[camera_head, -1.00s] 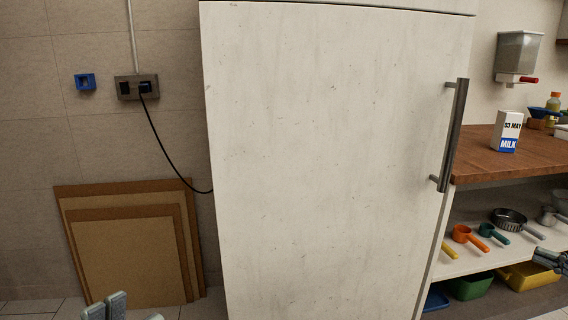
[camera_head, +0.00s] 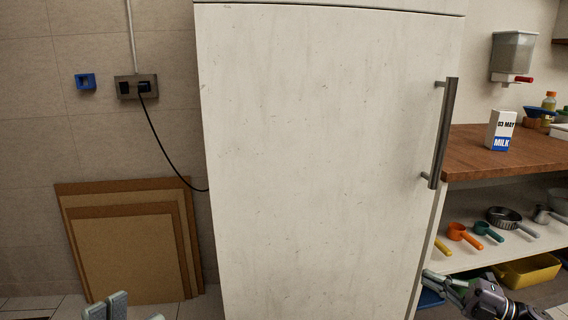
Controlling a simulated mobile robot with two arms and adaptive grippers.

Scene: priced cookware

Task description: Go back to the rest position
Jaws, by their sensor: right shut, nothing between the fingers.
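My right gripper (camera_head: 446,286) is at the lower right, shut and empty, in front of the lower edge of the white door and the low shelf. My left gripper (camera_head: 122,309) shows only its fingertips at the bottom left edge, in front of the cardboard sheets. The rest of it is cut off, so I cannot tell whether it is open or shut. The large white door (camera_head: 315,160) with a dark vertical handle (camera_head: 442,135) fills the middle and looks closed. Both grippers are apart from the handle.
A wooden counter (camera_head: 470,160) at the right bears a milk carton (camera_head: 501,130). A yellow bin (camera_head: 528,271) stands lower. Cardboard sheets (camera_head: 125,250) lean on the left wall.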

